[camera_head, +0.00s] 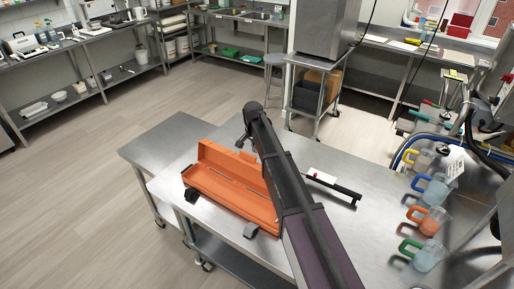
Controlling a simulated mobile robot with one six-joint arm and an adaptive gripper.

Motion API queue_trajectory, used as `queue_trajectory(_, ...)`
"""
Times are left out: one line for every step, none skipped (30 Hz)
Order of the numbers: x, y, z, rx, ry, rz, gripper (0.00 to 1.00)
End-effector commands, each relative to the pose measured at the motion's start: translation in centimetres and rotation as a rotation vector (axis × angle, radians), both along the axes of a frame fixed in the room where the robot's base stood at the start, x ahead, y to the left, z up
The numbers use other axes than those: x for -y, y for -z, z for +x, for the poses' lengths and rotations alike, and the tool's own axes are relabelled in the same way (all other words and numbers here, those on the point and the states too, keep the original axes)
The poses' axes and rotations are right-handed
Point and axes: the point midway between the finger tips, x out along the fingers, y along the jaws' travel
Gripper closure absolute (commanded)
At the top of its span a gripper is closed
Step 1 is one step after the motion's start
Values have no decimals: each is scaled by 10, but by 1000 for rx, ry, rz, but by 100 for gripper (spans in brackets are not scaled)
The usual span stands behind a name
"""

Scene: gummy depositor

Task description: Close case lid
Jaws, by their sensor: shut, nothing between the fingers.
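The long orange case (232,205) lies open on the steel table. Its orange lid (228,160) stands raised along the far side, and the visible part of the inside looks empty. Dark latches show at the near edge. My arm reaches in from the bottom right and covers the right end of the case. My gripper (241,142) is small and dark at the arm's far end, close to the lid's upper edge. It is shut and holds nothing. Whether it touches the lid cannot be told.
A black-handled tool with a white part (333,187) lies right of my arm. Several jugs with coloured handles, including an orange one (427,219), stand along the table's right side. The left table top (165,142) is bare. A wheeled steel cart (318,92) stands behind.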

Motion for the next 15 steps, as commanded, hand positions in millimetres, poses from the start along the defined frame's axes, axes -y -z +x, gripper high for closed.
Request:
queue_trajectory(-2, -4, -7, 0, -1, 0, 100)
queue_trajectory(-3, -5, -9, 0, -1, 0, 100)
queue_trajectory(-5, -6, -13, 0, -1, 0, 100)
queue_trajectory(-7, -6, -15, 0, -1, 0, 100)
queue_trajectory(-8, -7, -16, 0, 0, 0, 100)
queue_trajectory(-9, -7, -18, 0, 0, 0, 100)
queue_trajectory(-10, -8, -19, 0, 0, 0, 100)
queue_trajectory(-11, -8, -20, 0, 0, 0, 100)
queue_trajectory(-12, -8, -21, 0, 1, 0, 100)
queue_trajectory(-12, -8, -22, 0, 1, 0, 100)
queue_trajectory(-12, -8, -22, 0, 1, 0, 100)
queue_trajectory(-13, -8, -23, 0, 1, 0, 100)
queue_trajectory(-13, -8, -23, 0, 1, 0, 100)
queue_trajectory(-13, -8, -23, 0, 1, 0, 100)
queue_trajectory(-13, -8, -23, 0, 1, 0, 100)
